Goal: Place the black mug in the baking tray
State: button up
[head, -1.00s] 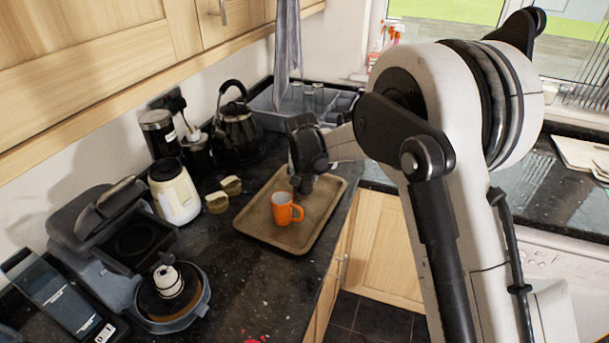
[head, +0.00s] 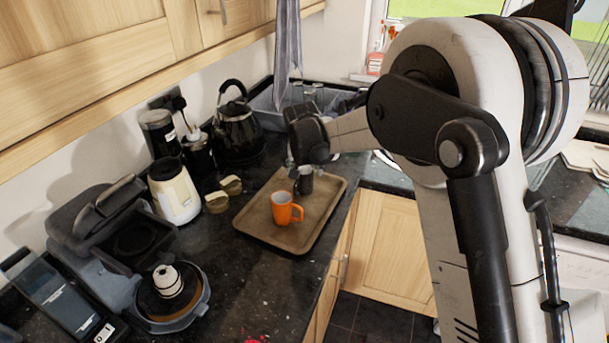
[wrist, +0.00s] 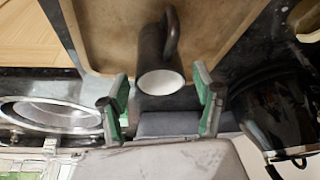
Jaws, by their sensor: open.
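The black mug (head: 306,181) stands on the far part of the brown baking tray (head: 255,222), behind an orange mug (head: 286,208). In the wrist view the black mug (wrist: 151,47) shows its pale inside and its handle, with the tray (wrist: 105,45) under it. My gripper (wrist: 160,95) is open, its green-backed fingers apart on either side of the mug's rim, and holds nothing. In the head view my gripper (head: 303,165) is just above and behind the black mug; its fingertips are partly hidden.
The counter edge lies close to the tray's right side.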

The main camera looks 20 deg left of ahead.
jog(key=a+v, duration=0.1)
jog(key=v, duration=0.7)
jog(key=shift+d+r+b, duration=0.25)
jog(key=shift+d+b, duration=0.05)
jog(key=shift+d, duration=0.2)
jog(key=s+d+r, duration=0.4)
jog(key=d, duration=0.5)
jog(key=s+d+r+m+t, duration=0.1)
jog(key=s+d+r, duration=0.3)
jog(key=d, duration=0.5)
jog(key=s+d+r, duration=0.4)
jog(key=d, duration=0.5)
jog(key=s+d+f+m+t, duration=0.1)
jog(key=s+d+f, duration=0.1)
jog(key=s+d, duration=0.6)
jog(key=s+d+f+h, duration=0.1)
jog(key=s+d+f, duration=0.1)
jog(key=s+d, duration=0.6)
jog(key=s, duration=0.4)
jog(key=shift+s+d+f+m+t, duration=0.15)
jog(key=shift+d+f+m+t, duration=0.15)
jog(key=shift+f+m+t, duration=0.1)
jog(key=shift+f, duration=0.1)
